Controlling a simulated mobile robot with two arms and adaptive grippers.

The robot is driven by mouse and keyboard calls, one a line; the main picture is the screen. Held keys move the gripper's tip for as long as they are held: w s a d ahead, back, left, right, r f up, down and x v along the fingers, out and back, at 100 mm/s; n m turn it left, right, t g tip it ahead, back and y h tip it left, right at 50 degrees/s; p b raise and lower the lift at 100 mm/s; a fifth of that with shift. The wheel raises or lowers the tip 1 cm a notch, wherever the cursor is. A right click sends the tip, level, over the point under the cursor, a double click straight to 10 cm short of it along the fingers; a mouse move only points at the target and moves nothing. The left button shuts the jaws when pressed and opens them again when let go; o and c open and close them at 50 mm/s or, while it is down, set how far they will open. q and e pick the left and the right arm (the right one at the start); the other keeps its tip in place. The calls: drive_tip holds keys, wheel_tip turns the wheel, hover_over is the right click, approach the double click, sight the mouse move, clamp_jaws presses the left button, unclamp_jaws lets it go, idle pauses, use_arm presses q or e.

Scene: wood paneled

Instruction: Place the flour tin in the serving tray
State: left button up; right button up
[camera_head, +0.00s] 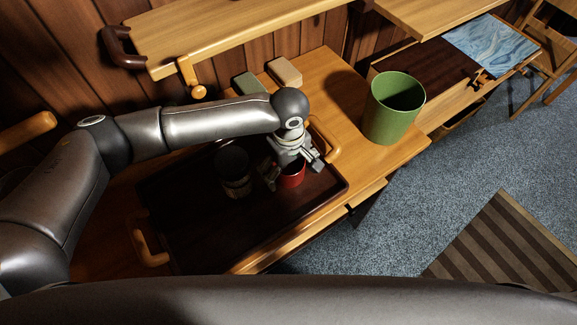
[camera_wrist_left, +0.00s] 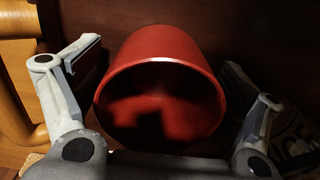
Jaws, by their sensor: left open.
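A dark serving tray (camera_head: 262,221) with wooden handles lies on the wooden table. I cannot read which one is the flour tin. My left gripper (camera_head: 292,174) is open over the red container. In the left wrist view its fingers (camera_wrist_left: 160,95) stand on either side of the container, with gaps visible. My right gripper is not in view.
A green bin (camera_head: 393,108) stands on the table to the right of the tray. A green block (camera_head: 250,84) and a tan block (camera_head: 285,73) lie behind it. A raised wooden shelf (camera_head: 235,30) overhangs the back. The tray's front part is clear.

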use_arm(q)
drive_tip(key=shift+r, duration=0.1)
wheel_tip(320, 180, up, 12)
drive_tip(key=shift+r+b, duration=0.1)
drive_tip(key=shift+b, duration=1)
